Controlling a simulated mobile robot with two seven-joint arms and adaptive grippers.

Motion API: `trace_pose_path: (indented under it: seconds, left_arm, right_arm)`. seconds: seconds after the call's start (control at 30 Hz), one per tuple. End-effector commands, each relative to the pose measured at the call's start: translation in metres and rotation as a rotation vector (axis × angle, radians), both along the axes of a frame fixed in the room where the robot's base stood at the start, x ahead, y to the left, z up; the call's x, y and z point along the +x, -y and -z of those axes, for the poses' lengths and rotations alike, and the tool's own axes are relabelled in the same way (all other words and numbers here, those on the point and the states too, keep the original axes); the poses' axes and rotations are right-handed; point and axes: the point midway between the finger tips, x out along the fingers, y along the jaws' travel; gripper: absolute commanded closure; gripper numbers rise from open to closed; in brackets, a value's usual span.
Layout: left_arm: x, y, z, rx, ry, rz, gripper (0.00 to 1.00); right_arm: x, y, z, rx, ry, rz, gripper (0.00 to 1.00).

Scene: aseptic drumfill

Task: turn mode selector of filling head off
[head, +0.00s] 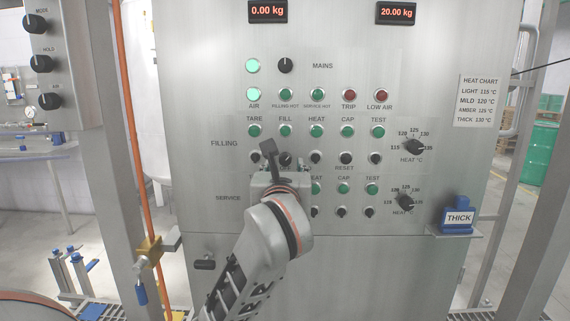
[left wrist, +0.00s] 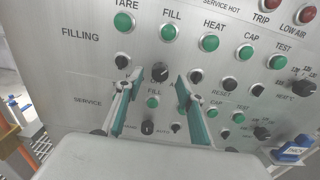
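On the grey filling panel (head: 215,110), a black selector knob (head: 285,158) in the FILLING row sits under the green FILL button (head: 285,131). Its label is partly hidden. My left gripper (head: 284,158) is open in front of it. In the left wrist view, this knob (left wrist: 160,72) shows between the spread fingertips of the left gripper (left wrist: 159,73), with a gap on both sides. I cannot tell whether the fingertips reach its depth. A separate box at upper left carries a black knob labelled MODE (head: 35,23). My right gripper is not in view.
Other knobs and buttons crowd around the left gripper, including the TARE knob (head: 254,158) and HEAT knob (head: 316,158). Heat dials (head: 413,147) are farther right. A blue THICK block (head: 457,216) stands on a side shelf. An orange pipe (head: 134,130) runs vertically at left.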

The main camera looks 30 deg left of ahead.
Motion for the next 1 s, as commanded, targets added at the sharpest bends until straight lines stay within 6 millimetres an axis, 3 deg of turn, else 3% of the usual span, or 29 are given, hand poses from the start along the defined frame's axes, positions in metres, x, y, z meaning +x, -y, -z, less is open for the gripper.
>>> trace_pose_path:
  seconds: [0.2,0.5,0.53,0.67,1.0]
  left_arm:
    - [0.018,-0.012,-0.001,0.002,0.001,-0.003,0.62]
    - [0.021,-0.013,0.000,0.001,0.001,-0.001,0.62]
    - [0.021,-0.013,0.000,0.001,0.001,-0.001,0.65]
    - [0.020,-0.013,0.000,0.001,0.001,-0.001,0.98]
    - [0.021,-0.013,0.001,-0.020,0.012,-0.001,1.00]
  right_arm:
    - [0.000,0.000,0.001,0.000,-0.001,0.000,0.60]
    - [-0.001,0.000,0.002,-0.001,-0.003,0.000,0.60]
    - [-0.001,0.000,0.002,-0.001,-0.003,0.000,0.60]
    - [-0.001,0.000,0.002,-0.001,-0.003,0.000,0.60]
    - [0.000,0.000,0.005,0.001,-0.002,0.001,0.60]
